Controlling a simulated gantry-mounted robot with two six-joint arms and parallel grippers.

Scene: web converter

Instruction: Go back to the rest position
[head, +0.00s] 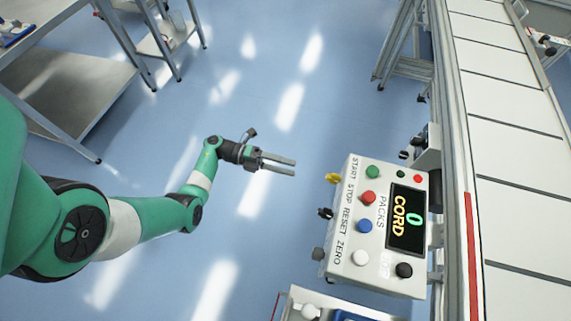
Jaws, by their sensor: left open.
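My left gripper (278,163) is at the end of my green and white arm, which comes in from the left. Its two grey fingers point right, are apart and hold nothing. It hangs over the bare blue floor, to the left of the control box and apart from it. My right gripper is not in the head view.
A control box (343,258) with several coloured buttons and a screen (406,216) reading "0 CORD" stands beside a conveyor (500,115) on the right. A metal table (70,92) is at upper left. A tray (292,306) sits at the bottom. The middle floor is clear.

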